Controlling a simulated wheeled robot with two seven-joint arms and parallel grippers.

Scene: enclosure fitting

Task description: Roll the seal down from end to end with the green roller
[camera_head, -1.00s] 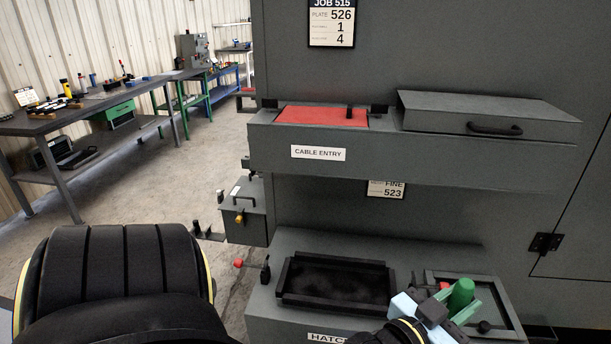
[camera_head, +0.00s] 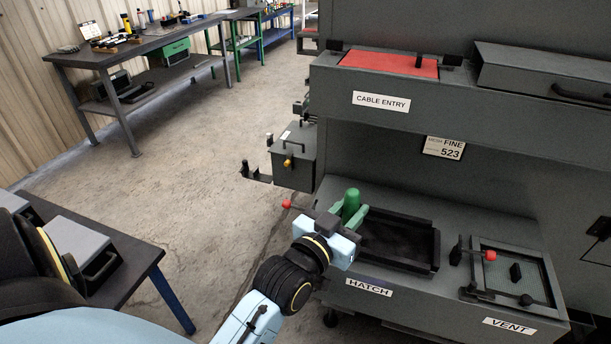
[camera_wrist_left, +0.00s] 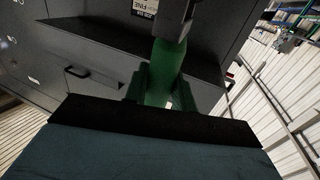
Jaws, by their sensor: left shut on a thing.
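The green roller (camera_head: 350,203) stands roughly upright at the left end of the hatch opening in the head view. My left gripper (camera_head: 352,217) is shut on it, its light blue wrist just in front of the hatch. In the left wrist view the green roller (camera_wrist_left: 162,72) rises between the fingers, with a dark piece at its far end. A black raised rim (camera_head: 405,272) surrounds the dark hatch recess; I cannot tell the seal apart from this rim. Whether the roller touches the rim is unclear. My right gripper is out of view.
The vent frame (camera_head: 530,258) with a red-knobbed lever (camera_head: 490,255) lies right of the hatch. The cable entry shelf (camera_head: 340,85) with its red panel overhangs behind. A grey box (camera_head: 293,158) hangs at the left. A table with a grey case (camera_head: 85,250) stands lower left.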

